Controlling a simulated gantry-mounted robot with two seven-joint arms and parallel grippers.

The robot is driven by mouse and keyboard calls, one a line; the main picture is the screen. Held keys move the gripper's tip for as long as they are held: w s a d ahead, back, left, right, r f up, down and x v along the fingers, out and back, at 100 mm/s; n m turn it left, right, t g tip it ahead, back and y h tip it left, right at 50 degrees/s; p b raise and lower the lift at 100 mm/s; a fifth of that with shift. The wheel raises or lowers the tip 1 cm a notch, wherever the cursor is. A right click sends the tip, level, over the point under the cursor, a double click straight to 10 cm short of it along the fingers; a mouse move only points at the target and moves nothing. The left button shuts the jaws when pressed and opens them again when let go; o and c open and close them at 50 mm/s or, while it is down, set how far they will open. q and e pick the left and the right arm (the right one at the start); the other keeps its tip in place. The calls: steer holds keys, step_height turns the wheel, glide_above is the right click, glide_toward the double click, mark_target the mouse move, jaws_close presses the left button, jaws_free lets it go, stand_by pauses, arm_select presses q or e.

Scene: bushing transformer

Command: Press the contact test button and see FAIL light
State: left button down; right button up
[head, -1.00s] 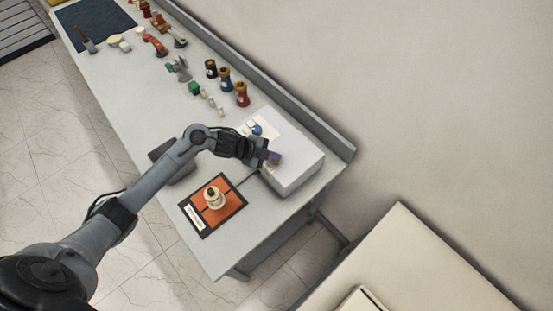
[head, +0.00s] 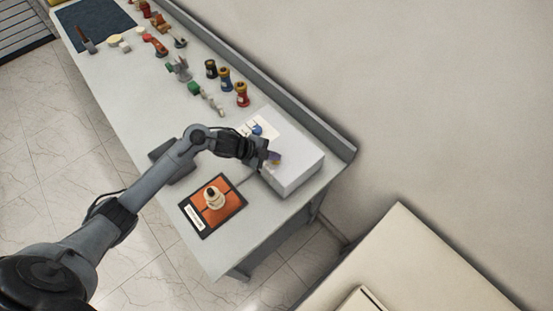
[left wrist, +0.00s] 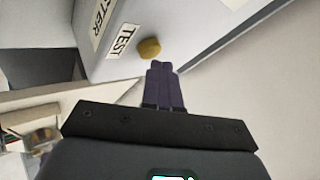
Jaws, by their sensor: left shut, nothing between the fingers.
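The tester (head: 305,158), a white-grey box, sits at the right end of the bench. In the left wrist view, a yellow button (left wrist: 149,48) stands out from its face beside a TEST label (left wrist: 122,41). My left gripper (head: 275,157) is at this box, its dark purple fingers shut and empty. In the left wrist view the fingertips (left wrist: 160,66) are very close to the button; I cannot tell whether they touch it. No lit FAIL light can be made out. My right gripper is not in view.
A pale bushing part (head: 214,197) stands on an orange, dark-edged pad (head: 229,190) near the bench's right end. A white panel with a blue part (head: 257,130) is on the box. Several coloured bushings, including a red one (head: 242,95), stand farther along the bench (head: 140,95).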

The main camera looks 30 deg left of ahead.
arm_select(q)
steer(key=shift+f, duration=0.15)
stand_by(0.4)
steer(key=shift+f, duration=0.35)
steer(key=shift+r, duration=0.4)
steer(key=shift+p, duration=0.35)
steer(key=shift+r, duration=0.2)
